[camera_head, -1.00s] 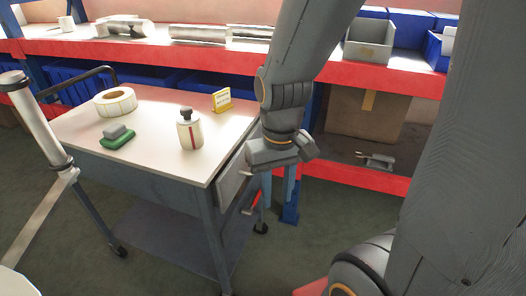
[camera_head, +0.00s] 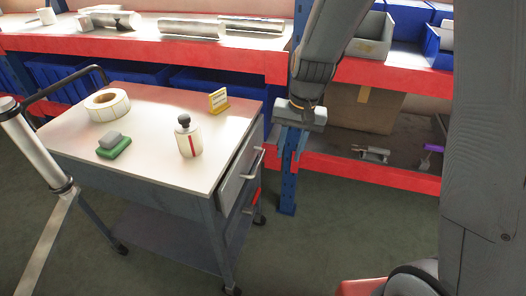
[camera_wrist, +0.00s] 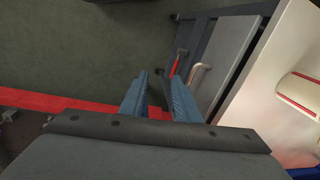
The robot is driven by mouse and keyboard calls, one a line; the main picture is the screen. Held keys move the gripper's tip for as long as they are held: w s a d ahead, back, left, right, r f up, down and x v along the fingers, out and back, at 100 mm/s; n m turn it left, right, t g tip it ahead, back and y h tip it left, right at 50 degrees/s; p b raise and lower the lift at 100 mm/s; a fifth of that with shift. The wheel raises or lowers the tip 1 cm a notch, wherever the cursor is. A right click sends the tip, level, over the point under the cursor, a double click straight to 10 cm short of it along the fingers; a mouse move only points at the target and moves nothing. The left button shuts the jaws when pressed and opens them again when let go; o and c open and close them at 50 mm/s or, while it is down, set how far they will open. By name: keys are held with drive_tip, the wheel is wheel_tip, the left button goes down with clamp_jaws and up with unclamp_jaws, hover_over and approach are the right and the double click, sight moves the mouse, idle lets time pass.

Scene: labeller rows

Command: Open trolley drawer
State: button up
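The trolley (camera_head: 150,178) has a pale top and grey sides and stands at the left. Its upper drawer front (camera_head: 239,178) is on the right side and looks closed, with a silver bar handle (camera_head: 257,162). Below it is a red handle (camera_head: 255,201). My gripper (camera_head: 287,150) points down, open and empty, to the right of the drawer handles and apart from them. In the wrist view, my gripper's two blue-grey fingers (camera_wrist: 156,80) stand apart, with the drawer front (camera_wrist: 226,60), silver handle (camera_wrist: 199,75) and red handle (camera_wrist: 177,63) to their right.
On the trolley top are a label roll (camera_head: 107,105), a green-based block (camera_head: 113,146), a bottle (camera_head: 188,138) and a yellow sign (camera_head: 218,101). A red-edged shelf rack (camera_head: 370,75) stands behind, with a blue post (camera_head: 289,185) near my gripper. Floor (camera_head: 320,230) in front is clear.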

drive_tip(key=m+p, duration=0.1)
drive_tip(key=p, duration=0.2)
approach(259, 163)
drive_tip(key=d, duration=0.1)
drive_tip(key=shift+m+y, duration=0.3)
drive_tip(key=shift+w+a+f+p, duration=0.15)
drive_tip(key=shift+a+f, duration=0.15)
drive_tip(key=shift+f, duration=0.95)
drive_tip(key=shift+s+a+f+p, duration=0.1)
drive_tip(key=shift+a+f+p, duration=0.15)
drive_tip(key=shift+f, duration=1)
drive_tip(key=shift+w+a+f+p, duration=0.1)
drive_tip(key=shift+a+f, duration=0.2)
drive_tip(key=shift+f, duration=0.95)
clamp_jaws()
